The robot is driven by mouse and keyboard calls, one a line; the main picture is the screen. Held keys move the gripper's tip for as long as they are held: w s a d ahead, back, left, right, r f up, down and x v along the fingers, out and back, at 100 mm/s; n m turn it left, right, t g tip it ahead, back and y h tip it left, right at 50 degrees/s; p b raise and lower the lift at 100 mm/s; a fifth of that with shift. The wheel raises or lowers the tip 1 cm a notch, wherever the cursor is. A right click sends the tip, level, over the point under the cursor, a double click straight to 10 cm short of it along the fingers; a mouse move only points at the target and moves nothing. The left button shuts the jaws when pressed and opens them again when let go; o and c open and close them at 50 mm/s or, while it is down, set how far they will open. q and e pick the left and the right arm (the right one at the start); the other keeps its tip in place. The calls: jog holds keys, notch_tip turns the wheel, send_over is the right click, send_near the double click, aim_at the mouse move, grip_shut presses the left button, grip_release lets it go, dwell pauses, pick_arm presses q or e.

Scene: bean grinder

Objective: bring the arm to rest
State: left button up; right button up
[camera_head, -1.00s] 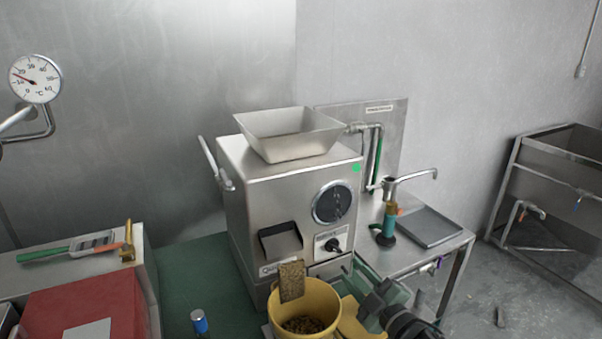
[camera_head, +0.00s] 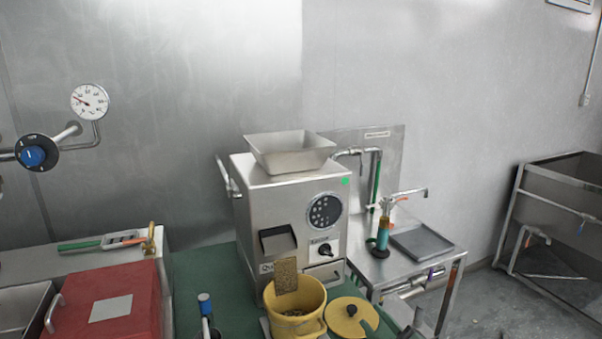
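My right gripper (camera_head: 392,318) shows only at the bottom edge, right of the bucket. Its two fingers stand apart with nothing seen between them. One finger overlaps the edge of a round yellow lid (camera_head: 343,308) in the picture; I cannot tell whether they touch. The rest of the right arm is cut off below. My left gripper is not in view. The steel bean grinder (camera_head: 288,205) with its open hopper (camera_head: 290,158) stands behind the yellow bucket (camera_head: 293,322). The bucket holds dark beans, and a brown speckled slab (camera_head: 286,275) stands upright at its back rim.
A red box (camera_head: 95,285) and a steel counter (camera_head: 85,255) are at left. A blue-capped item (camera_head: 205,305) stands on the green surface (camera_head: 200,265). A side table (camera_head: 400,270) carries a tray (camera_head: 425,245) and teal cylinder (camera_head: 382,235). A sink (camera_head: 560,180) is far right.

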jog(key=s+d+f+m+g+h, duration=0.2)
jog(key=s+f+m+g+h, duration=0.4)
jog(key=s+f, duration=0.7)
jog(key=s+d+f+m+g, duration=0.15)
jog(key=s+m+g, duration=0.45)
jog(key=s, duration=1.6)
notch_tip(320, 180, down, 26)
jog(key=s+n+g, duration=0.1)
jog(key=s+g, duration=0.1)
jog(key=s+d+f+g, duration=0.1)
jog(key=s+d+f, duration=0.2)
jog(key=s+f, duration=1.3)
jog(key=shift+s+y, duration=0.2)
jog(key=shift+y, duration=0.1)
